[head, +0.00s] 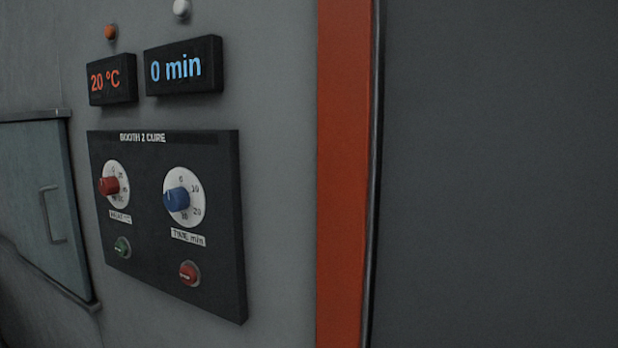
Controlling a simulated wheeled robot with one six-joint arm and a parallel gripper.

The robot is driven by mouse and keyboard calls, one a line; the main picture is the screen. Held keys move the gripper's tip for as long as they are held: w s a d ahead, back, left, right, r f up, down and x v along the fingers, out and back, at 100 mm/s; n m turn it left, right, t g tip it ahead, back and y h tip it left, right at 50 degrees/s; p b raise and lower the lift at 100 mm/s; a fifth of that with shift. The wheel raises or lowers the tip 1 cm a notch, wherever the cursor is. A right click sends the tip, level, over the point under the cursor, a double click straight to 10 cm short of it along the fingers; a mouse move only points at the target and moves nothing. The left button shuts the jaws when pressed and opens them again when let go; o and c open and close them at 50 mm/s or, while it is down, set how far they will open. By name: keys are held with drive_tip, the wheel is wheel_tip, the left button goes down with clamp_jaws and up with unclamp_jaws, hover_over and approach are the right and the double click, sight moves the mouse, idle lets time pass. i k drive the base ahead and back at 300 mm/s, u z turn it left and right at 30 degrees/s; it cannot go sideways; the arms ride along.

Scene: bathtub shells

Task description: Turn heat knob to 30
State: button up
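The heat knob (109,186) is red and sits on a white round dial at the upper left of the black control panel (215,250) headed "BOOTH 2 CURE". The label under it is small and partly legible as heat. Its pointer and most scale marks are too small to read. The temperature display (112,78) above reads 20 °C in orange. My gripper is not in view.
A blue time knob (177,199) is right of the heat knob. Below are a green button (122,247) and a red button (189,273). The time display (184,66) reads 0 min. A grey cabinet door (35,190) is left; an orange post (343,180) stands right.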

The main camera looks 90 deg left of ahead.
sight(109, 185)
drive_tip(key=u, duration=4.05)
drive_tip(key=k, duration=1.2)
drive_tip(key=u, duration=0.9)
drive_tip(key=i, duration=1.85)
drive_tip(key=z, duration=0.65)
